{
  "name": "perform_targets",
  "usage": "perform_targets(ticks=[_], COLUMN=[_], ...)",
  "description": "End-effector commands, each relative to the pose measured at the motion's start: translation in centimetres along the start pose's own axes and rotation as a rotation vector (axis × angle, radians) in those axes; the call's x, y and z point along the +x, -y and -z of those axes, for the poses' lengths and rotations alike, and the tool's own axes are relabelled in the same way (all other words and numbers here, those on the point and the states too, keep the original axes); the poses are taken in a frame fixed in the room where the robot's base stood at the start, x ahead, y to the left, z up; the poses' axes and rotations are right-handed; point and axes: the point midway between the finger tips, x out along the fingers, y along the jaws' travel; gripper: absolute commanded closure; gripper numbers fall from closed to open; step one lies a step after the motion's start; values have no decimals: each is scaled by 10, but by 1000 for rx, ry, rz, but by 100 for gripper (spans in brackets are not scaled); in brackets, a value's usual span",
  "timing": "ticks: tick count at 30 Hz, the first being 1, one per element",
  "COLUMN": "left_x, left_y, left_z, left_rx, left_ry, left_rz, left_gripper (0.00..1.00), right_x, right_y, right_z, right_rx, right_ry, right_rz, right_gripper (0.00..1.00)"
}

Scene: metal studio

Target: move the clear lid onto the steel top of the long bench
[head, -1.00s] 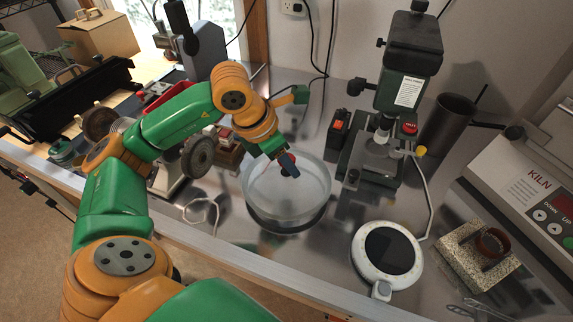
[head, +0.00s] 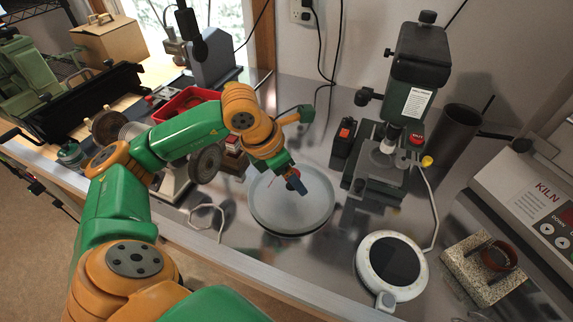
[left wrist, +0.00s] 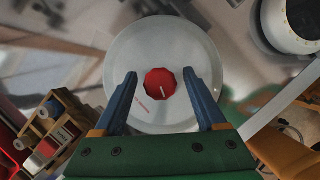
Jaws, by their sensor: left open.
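The clear round lid (head: 275,212) has a red knob (head: 292,183) at its middle. It lies flat and appears to rest on the steel top (head: 335,240) of the long bench, with a thin dark edge or shadow under its near rim. My left gripper (head: 298,188) is over the lid, close to the knob. In the left wrist view the left gripper (left wrist: 160,78) is open, its blue fingers on either side of the red knob (left wrist: 160,84), with a gap showing on each side. The lid (left wrist: 185,45) fills the middle there. My right gripper is not in view.
A green drill press (head: 412,80) stands behind right of the lid. A round white device (head: 368,262) is at right, near the kiln (head: 535,205). A grinding wheel (head: 205,163) and red bin (head: 190,98) are to the left. A cord (head: 205,208) lies near the front edge.

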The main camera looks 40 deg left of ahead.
Motion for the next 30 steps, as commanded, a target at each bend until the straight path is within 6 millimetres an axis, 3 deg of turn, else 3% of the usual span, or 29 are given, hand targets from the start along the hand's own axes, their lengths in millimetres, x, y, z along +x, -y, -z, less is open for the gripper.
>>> perform_targets(ticks=[12,15,30], left_x=[-100,-115,-121], left_y=[0,0,0], left_z=[-2,-2,0], left_rx=[0,-1,0], left_ry=[5,4,0], left_rz=[-3,-2,0], left_gripper=[27,27,27], right_x=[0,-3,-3], right_y=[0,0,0], right_z=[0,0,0], right_rx=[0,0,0], right_ry=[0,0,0], right_rz=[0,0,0], right_gripper=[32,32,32])
